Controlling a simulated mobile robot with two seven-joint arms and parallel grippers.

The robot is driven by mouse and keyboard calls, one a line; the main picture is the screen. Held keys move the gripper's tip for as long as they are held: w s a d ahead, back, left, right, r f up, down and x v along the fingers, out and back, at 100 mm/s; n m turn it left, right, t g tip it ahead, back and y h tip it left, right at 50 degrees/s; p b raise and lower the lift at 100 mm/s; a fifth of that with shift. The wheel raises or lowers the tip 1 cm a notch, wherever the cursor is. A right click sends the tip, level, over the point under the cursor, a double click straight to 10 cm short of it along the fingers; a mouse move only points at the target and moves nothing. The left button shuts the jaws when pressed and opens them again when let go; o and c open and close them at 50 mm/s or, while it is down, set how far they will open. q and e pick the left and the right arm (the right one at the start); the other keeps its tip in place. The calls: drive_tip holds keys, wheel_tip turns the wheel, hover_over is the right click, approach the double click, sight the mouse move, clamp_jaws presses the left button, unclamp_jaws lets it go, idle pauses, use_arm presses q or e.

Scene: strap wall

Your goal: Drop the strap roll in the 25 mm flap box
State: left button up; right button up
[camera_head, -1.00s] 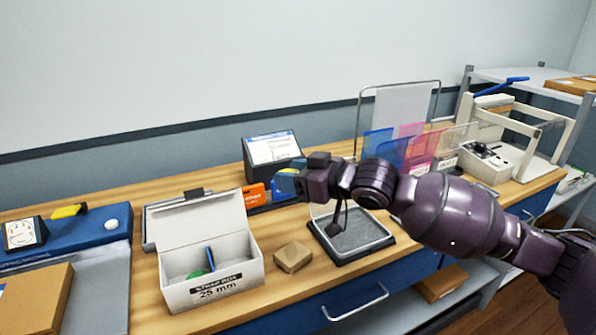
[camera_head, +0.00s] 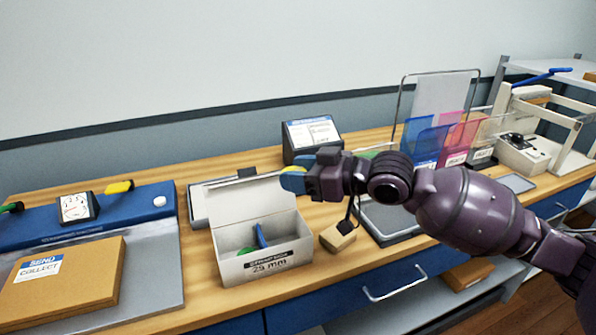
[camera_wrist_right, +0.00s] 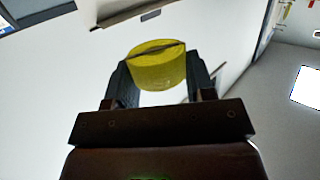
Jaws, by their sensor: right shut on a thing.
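The strap roll (camera_wrist_right: 157,68) is yellow and shows clearly between the two fingers in the right wrist view. My right gripper (camera_wrist_right: 157,78) is shut on it. In the head view this gripper (camera_head: 292,180) is up in the air at the right rim of the flap box, with a bit of yellow showing at its tips. The 25 mm flap box (camera_head: 265,268) is white, with its lid raised at the back and a black label in front. A blue piece and a green piece lie inside it. My left gripper is not in view.
A small tan block (camera_head: 338,238) sits right of the box, partly behind a dangling black piece. A dark-rimmed tray (camera_head: 392,238) lies farther right. A cardboard box (camera_head: 62,285) stands at left. Colored folders (camera_head: 430,140) and a display (camera_head: 312,135) stand behind.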

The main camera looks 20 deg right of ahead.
drive_tip(key=shift+a+f, duration=0.1)
drive_tip(key=shift+f, duration=0.45)
wheel_tip(320, 180, down, 4)
drive_tip(key=b, duration=0.3)
drive_tip(key=shift+f, duration=0.25)
drive_tip(key=o, duration=0.5)
drive_tip(key=shift+c, duration=0.2)
drive_tip(key=o, duration=0.5)
